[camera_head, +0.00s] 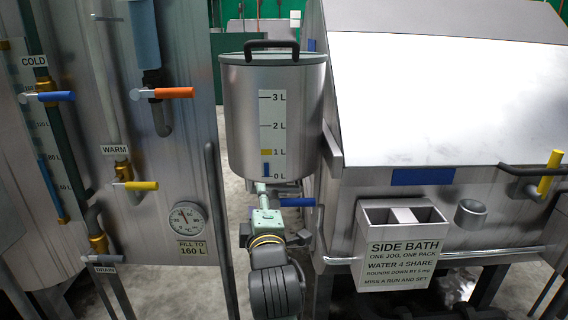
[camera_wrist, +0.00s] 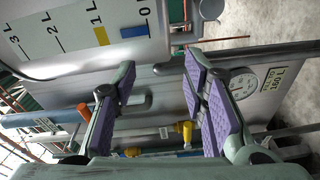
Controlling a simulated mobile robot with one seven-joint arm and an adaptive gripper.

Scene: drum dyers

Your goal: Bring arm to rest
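My gripper (camera_head: 262,196) is in front of the lower end of the steel measuring tank (camera_head: 240,110), close to a blue valve handle (camera_head: 297,202). In the wrist view my gripper (camera_wrist: 162,78) shows two fingers with purple pads spread apart, with nothing between them. My arm reaches up from the bottom of the head view, and the gripper's fingertips are partly hidden there.
Left stands a steel vat with a blue COLD handle (camera_head: 48,97), an orange handle (camera_head: 174,92), a yellow WARM handle (camera_head: 140,185) and a dial (camera_head: 187,218). Right is a large machine (camera_head: 430,110) with the side bath box (camera_head: 400,245) and a cup (camera_head: 470,213).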

